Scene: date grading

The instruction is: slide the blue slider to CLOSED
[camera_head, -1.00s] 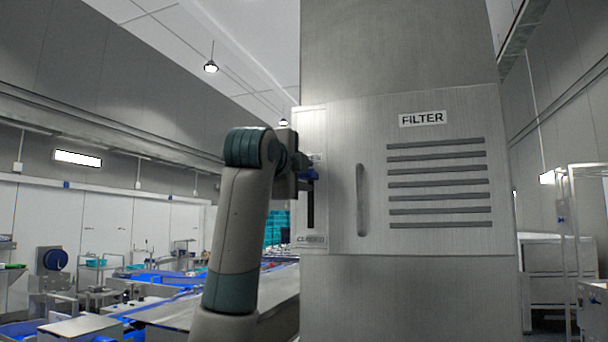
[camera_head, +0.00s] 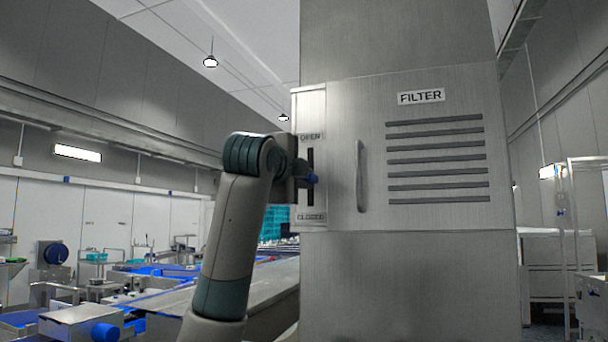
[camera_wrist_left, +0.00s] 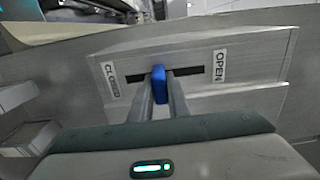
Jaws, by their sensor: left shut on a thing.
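The blue slider (camera_head: 312,179) sits near the middle of a dark vertical slot (camera_head: 310,158) on a narrow metal panel. An OPEN label (camera_head: 311,136) is above the slot and a CLOSED label (camera_head: 311,217) is below it. My left gripper (camera_head: 305,178) comes in from the left and is shut on the slider. In the left wrist view, the slider (camera_wrist_left: 159,84) stands between the two fingers (camera_wrist_left: 160,92), with CLOSED (camera_wrist_left: 110,79) to the left and OPEN (camera_wrist_left: 220,65) to the right. My right gripper is not in view.
A FILTER door (camera_head: 436,215) with dark louvres and an upright handle (camera_head: 361,176) is right of the slider panel, on a metal column. Conveyors and work tables (camera_head: 165,298) stand at the lower left. A white-topped cabinet (camera_head: 548,262) is at the right.

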